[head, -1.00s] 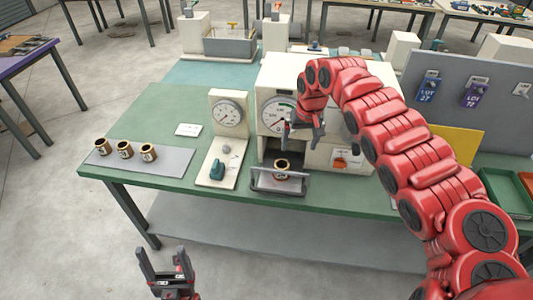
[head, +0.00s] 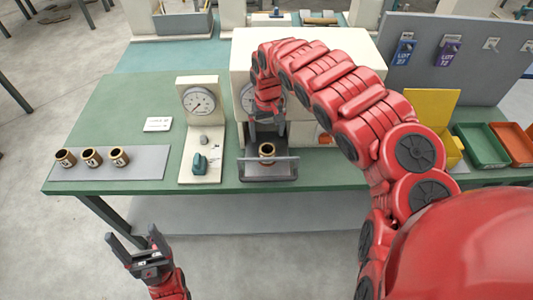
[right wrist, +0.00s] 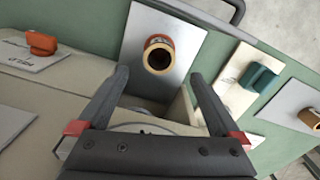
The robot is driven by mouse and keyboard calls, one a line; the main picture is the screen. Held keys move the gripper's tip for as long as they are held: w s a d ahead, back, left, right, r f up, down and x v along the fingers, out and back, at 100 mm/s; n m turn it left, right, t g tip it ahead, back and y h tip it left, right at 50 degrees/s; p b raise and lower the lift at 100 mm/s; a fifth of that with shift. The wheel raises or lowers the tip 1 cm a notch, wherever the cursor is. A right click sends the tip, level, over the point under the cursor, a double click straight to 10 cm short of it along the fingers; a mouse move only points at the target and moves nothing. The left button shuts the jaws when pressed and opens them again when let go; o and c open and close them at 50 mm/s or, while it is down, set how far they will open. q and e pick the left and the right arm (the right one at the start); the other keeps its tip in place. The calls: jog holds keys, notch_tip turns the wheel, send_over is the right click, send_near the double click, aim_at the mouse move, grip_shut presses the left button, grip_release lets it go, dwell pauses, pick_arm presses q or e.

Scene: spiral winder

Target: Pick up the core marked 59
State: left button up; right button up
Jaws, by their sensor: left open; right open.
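One brown core (head: 267,150) with a dark hole stands upright on the grey tray (head: 285,170) at the machine's front opening; the right wrist view shows this core (right wrist: 158,54) too. My left gripper (head: 131,235) is open and empty in front of the bench.
A dial gauge stand (head: 197,145) with a green knob is left of the tray. The cream machine (head: 245,55) stands behind. A dark handle bar (head: 250,158) crosses the tray's front. Yellow, green and orange bins are at right.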

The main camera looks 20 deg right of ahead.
aim_at(267, 149)
notch_tip(267, 149, down, 8)
jog(key=shift+r+p, duration=0.25)
jog(key=shift+p, duration=0.2)
jog(key=shift+f, duration=0.75)
jog(key=c, duration=1.4)
